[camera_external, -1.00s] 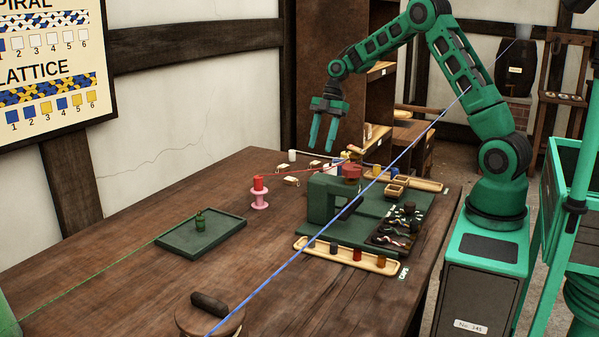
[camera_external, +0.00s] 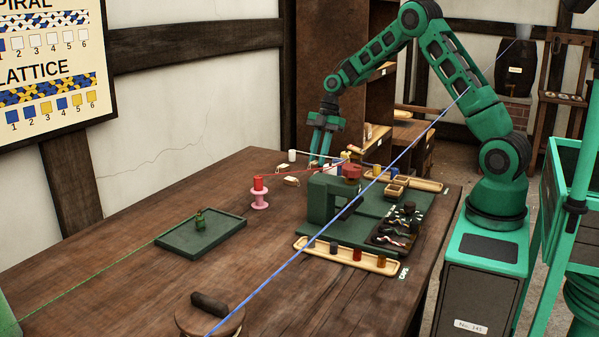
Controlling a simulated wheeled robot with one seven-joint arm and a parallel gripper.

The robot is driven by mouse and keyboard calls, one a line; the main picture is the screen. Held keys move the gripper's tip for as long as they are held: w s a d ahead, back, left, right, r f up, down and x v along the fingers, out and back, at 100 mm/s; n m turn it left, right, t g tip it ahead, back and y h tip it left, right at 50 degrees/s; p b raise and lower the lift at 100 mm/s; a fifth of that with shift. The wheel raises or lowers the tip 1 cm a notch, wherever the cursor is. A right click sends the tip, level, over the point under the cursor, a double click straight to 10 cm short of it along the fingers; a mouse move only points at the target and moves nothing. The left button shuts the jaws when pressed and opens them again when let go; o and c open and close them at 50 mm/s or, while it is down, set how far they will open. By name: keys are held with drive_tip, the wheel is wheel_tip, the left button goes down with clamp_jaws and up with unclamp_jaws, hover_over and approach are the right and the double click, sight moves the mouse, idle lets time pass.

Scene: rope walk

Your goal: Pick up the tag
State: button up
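Small cream tags lie at the far end of the wooden table. My gripper (camera_external: 319,160) points down at the far end of the table, behind the green stand. Its two fingers show a gap between them. Their tips are low, near the table top, where another pale tag is mostly hidden. Whether they touch it I cannot tell.
A green stand (camera_external: 322,200) with a red top and a taut blue cord are close to my gripper. A red spool on a pink holder (camera_external: 259,198), a green tray (camera_external: 178,243) and a wooden peg tray (camera_external: 372,262) stand nearer. The table's front left is mostly clear.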

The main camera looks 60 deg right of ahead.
drive_tip(key=shift+r, duration=0.45)
wheel_tip(320, 180, up, 3)
drive_tip(key=shift+r, duration=0.2)
drive_tip(key=s+a+r, duration=0.4)
drive_tip(key=a+r, duration=0.2)
drive_tip(key=a, duration=0.5)
drive_tip(key=shift+s+r, duration=0.25)
drive_tip(key=shift+r, duration=0.15)
